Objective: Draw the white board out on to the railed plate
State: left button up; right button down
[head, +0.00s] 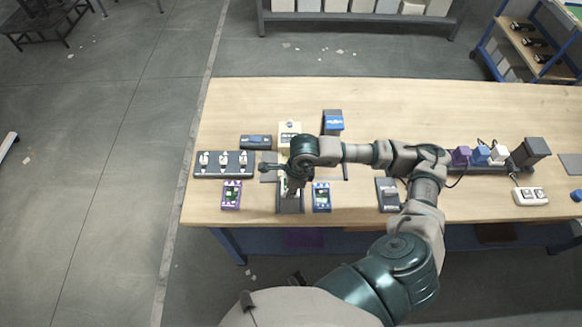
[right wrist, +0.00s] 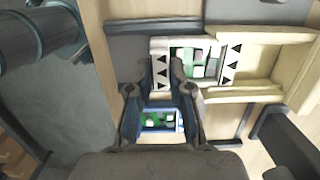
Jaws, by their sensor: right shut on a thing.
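The white board (right wrist: 228,65) has black triangles along its edges and green, white and dark parts in its middle. In the right wrist view it lies between the dark railed plate (right wrist: 127,48) on the left and the cream housing (right wrist: 275,84) on the right. Its right end is at the housing's mouth and its left end is over the plate. My right gripper (right wrist: 160,72) is shut on the board's left end. In the head view, my right gripper (head: 289,184) and wrist hide most of the board above the plate (head: 290,207). My left gripper is not in view.
A blue-framed board (head: 321,197) stands close right of the plate, and a purple-framed one (head: 231,194) to its left. A dark tray (head: 225,171) with white pieces lies at left. The table's far part is clear.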

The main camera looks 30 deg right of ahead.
jog(key=shift+s+a+f, duration=0.1)
jog(key=shift+s+a, duration=0.4)
jog(key=shift+s, duration=0.35)
jog(key=shift+s+a, duration=0.45)
jog(key=shift+s, duration=0.35)
jog(key=c, duration=1.1)
grip_release()
jog(key=shift+w, duration=0.1)
notch_tip(320, 180, up, 6)
jog(key=p, duration=0.3)
